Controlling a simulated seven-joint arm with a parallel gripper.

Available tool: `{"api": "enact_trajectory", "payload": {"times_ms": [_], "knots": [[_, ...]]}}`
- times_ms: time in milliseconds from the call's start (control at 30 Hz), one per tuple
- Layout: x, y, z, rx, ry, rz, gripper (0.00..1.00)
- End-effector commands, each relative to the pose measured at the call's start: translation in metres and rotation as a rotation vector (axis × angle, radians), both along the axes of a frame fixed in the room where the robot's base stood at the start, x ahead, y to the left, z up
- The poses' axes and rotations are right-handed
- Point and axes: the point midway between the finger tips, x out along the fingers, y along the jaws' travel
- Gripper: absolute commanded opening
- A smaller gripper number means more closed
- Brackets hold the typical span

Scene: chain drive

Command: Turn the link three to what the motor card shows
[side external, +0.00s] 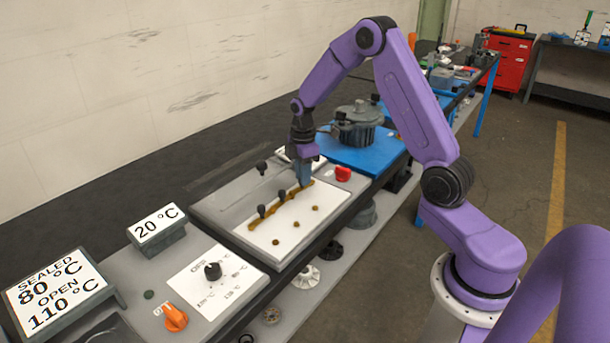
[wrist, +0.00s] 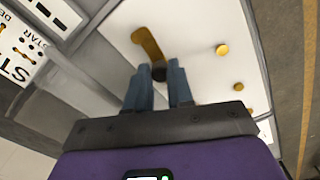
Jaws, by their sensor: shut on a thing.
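A white terminal panel (side external: 325,218) carries brass links (side external: 274,213) lying end to end in a line, with a row of brass studs beside them. Black knobs stand on the links. My gripper (side external: 303,183) is down at the far end of this line. In the wrist view my gripper (wrist: 160,88) has its blue-grey fingers shut around a black knob (wrist: 158,72) on one brass link (wrist: 148,42). That link points up the picture, away from the stud row. I see no link numbers. A card with "STAR" lettering (wrist: 22,50) shows partly in the wrist view.
A red knob (side external: 343,174) is right of the panel; a motor (side external: 360,130) sits on a blue plate behind. Nearer are a black dial (side external: 212,270), an orange switch (side external: 175,317), a "20 °C" card (side external: 157,222) and a "SEALED 80 °C, OPEN 110 °C" card (side external: 58,290).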

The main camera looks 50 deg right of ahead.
Motion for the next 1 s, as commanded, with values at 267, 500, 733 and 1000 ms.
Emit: {"api": "enact_trajectory", "payload": {"times_ms": [267, 500, 733, 1000], "knots": [[0.0064, -0.0002, 0.0010, 0.000, -0.004, 0.122, 0.00], [0.0083, -0.0002, 0.0013, 0.000, -0.005, 0.162, 0.00], [0.0086, 0.0000, 0.0014, 0.000, -0.005, 0.167, 0.00], [0.0085, 0.0001, 0.0012, -0.001, -0.005, 0.167, 0.48]]}}
